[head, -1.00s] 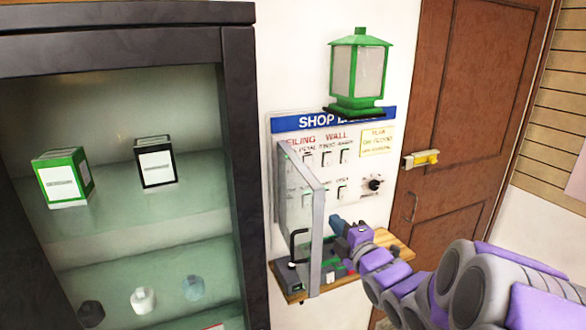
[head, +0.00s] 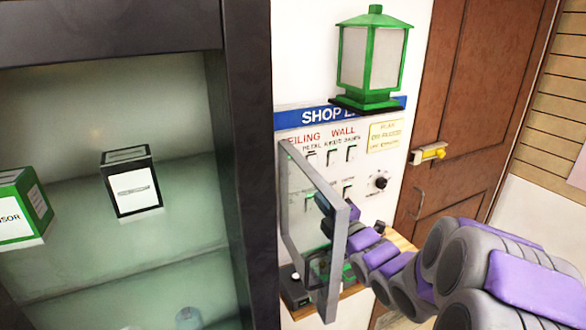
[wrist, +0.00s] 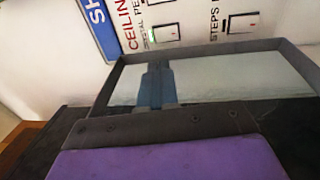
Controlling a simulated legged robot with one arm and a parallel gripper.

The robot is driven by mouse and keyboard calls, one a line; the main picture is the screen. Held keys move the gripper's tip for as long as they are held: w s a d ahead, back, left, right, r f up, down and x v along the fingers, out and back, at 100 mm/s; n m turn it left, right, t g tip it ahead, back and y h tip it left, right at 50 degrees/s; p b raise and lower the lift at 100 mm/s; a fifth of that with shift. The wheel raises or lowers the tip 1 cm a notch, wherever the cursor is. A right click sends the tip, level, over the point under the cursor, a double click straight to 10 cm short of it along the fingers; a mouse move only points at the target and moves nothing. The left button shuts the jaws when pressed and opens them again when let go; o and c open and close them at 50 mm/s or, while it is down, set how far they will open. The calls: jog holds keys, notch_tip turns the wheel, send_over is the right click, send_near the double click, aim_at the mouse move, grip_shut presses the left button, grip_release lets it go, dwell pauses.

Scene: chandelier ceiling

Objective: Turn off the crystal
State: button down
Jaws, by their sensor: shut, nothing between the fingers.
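The wall switch panel (head: 365,190) hangs under a blue shop sign, with ceiling and wall switch groups. In the wrist view a white ceiling switch (wrist: 166,33) shows beside small lettering, and I cannot read firmly which label is its own. The crystal label is hard to make out in the head view. A clear cover with a grey frame (head: 343,250) stands swung out from the panel's left side; its frame (wrist: 215,48) crosses the wrist view. My gripper (head: 322,205) is shut and empty, close to the cover. Its blue fingers (wrist: 156,88) appear against the pane.
A small wooden shelf (head: 402,243) with a dark device (head: 293,290) sits below the panel. A green lantern (head: 372,60) is mounted above. A dark-framed glass cabinet (head: 245,150) stands left, and a brown door (head: 465,120) is at right.

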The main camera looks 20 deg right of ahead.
jog(key=shift+w, duration=0.1)
jog(key=w+r, duration=0.1)
jog(key=w, duration=1.2)
jog(key=shift+w+a+r+b, duration=0.2)
jog(key=shift+w+r+b, duration=0.05)
jog(key=shift+w+b, duration=0.2)
jog(key=shift+r+g+p, duration=0.35)
jog(key=shift+g+p, duration=0.05)
jog(key=shift+g, duration=0.1)
